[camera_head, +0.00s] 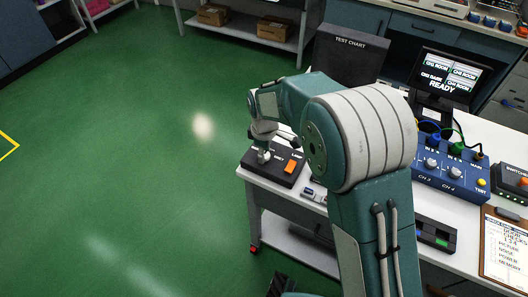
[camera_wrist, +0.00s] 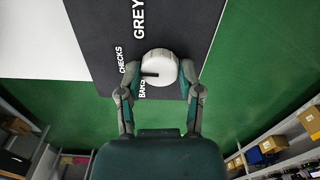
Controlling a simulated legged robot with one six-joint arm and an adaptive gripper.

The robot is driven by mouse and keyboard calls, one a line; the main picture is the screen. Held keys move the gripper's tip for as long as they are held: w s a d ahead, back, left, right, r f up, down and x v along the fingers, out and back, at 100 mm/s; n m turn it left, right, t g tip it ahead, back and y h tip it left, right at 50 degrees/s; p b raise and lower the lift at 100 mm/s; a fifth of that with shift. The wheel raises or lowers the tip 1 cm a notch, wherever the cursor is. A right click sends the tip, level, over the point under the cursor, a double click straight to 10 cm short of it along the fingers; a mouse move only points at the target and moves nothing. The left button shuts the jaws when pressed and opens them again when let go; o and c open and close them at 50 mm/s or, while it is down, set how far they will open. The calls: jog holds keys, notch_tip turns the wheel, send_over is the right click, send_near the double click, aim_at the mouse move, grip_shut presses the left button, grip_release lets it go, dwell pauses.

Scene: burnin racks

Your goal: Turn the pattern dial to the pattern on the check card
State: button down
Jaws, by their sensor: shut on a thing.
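The pattern dial (camera_wrist: 163,66) is a round white knob with a dark pointer line, on a black box. In the wrist view its pointer faces left, near the printed words CHECKS and BARS; GREY stands higher up. My gripper (camera_wrist: 160,82) has its fingers on either side of the knob and is shut on it. In the head view my gripper (camera_head: 264,156) reaches down onto the black box (camera_head: 258,176) at the table's left end; my arm hides part of it. The check card (camera_head: 503,250) is on a clipboard at the lower right, its writing mostly too small to read.
An orange switch (camera_head: 293,166) sits beside the dial on the box. A monitor (camera_head: 442,77) reads READY. A blue channel box (camera_head: 450,178) with knobs and cables stands at right. A dark TEST CHART board (camera_head: 348,50) stands behind my arm. Green floor is clear at left.

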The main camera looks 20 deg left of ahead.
jog(key=shift+f, duration=0.2)
jog(key=shift+c, duration=1.3)
grip_release()
jog(key=shift+w+r, duration=0.1)
notch_tip(320, 180, up, 12)
